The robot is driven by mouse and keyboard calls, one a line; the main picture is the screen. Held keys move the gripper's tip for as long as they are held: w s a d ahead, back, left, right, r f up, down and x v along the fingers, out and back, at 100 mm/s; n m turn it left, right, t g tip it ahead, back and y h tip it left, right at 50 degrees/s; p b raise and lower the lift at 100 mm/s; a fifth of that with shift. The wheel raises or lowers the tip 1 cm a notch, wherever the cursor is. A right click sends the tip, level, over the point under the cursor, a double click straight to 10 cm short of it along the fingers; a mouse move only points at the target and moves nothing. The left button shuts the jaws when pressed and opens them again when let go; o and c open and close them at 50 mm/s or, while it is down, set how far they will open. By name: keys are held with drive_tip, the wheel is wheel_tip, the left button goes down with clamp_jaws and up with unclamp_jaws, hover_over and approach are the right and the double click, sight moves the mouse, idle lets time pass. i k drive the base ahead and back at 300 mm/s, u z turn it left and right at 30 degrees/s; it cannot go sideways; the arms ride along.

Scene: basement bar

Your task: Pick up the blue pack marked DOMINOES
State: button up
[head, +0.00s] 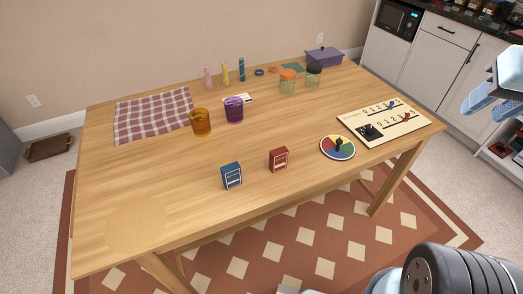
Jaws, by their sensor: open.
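A small blue pack (231,176) stands upright on the wooden table (150,180), near its front edge and left of the middle. It has a pale label; the lettering is too small to read. A similar red pack (279,159) stands to its right, a little farther back, with a gap between them. My gripper (482,107) is at the right edge of the head view, open, with nothing seen between its fingers. It is far to the right of the blue pack and apart from the table.
Behind the packs stand an amber mug (201,122) and a purple mug (234,109). A coloured spinner (338,147) and a scoreboard (384,122) lie to the right. A checked cloth (153,115) lies at back left.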

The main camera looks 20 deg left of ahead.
sight(231, 173)
drive_tip(key=u, duration=0.75)
drive_tip(key=i, duration=0.1)
drive_tip(key=z, duration=1.65)
drive_tip(key=k, duration=2.55)
drive_tip(key=u, duration=1.1)
drive_tip(key=i, duration=1.05)
